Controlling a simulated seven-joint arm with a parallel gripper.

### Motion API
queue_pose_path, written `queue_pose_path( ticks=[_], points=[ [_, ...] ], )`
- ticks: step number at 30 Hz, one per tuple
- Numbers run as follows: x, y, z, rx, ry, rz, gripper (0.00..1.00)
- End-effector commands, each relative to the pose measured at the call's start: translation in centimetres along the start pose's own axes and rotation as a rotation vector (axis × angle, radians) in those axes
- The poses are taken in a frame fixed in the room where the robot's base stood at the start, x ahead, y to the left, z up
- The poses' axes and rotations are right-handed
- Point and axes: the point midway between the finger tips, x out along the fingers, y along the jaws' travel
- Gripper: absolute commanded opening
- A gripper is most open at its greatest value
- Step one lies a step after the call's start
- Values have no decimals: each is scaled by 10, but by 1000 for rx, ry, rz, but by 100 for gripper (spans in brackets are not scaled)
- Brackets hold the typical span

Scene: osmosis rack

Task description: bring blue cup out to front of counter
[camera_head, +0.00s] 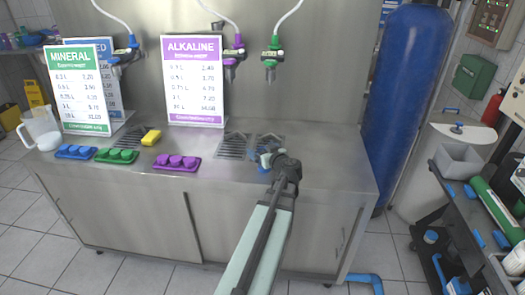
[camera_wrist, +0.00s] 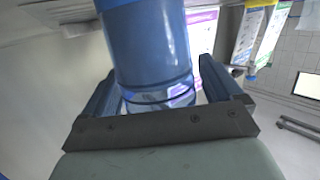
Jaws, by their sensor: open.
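A blue, see-through cup (camera_wrist: 148,45) fills the upper middle of the wrist view, with its banded end towards the palm. My gripper (camera_wrist: 157,82) is open, with one finger on each side of the cup. A gap shows at the right finger; I cannot tell whether the left finger touches. In the head view my gripper (camera_head: 266,157) is over the right part of the steel counter (camera_head: 325,155), by the right-hand drain grate. The cup is largely hidden there by my gripper and arm.
Blue (camera_head: 76,152), green (camera_head: 117,156) and purple (camera_head: 177,162) cap trays lie along the counter's front left. Price signs (camera_head: 193,80) and taps stand at the back. Right counter top is clear.

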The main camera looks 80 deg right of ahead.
Motion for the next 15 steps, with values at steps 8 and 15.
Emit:
queue_pose_path(
  ticks=[8, 15],
  points=[
    [-6, -1, -3, 1, 0, 1, 92],
    [-42, -1, -2, 1, 0, 1, 92]
  ],
)
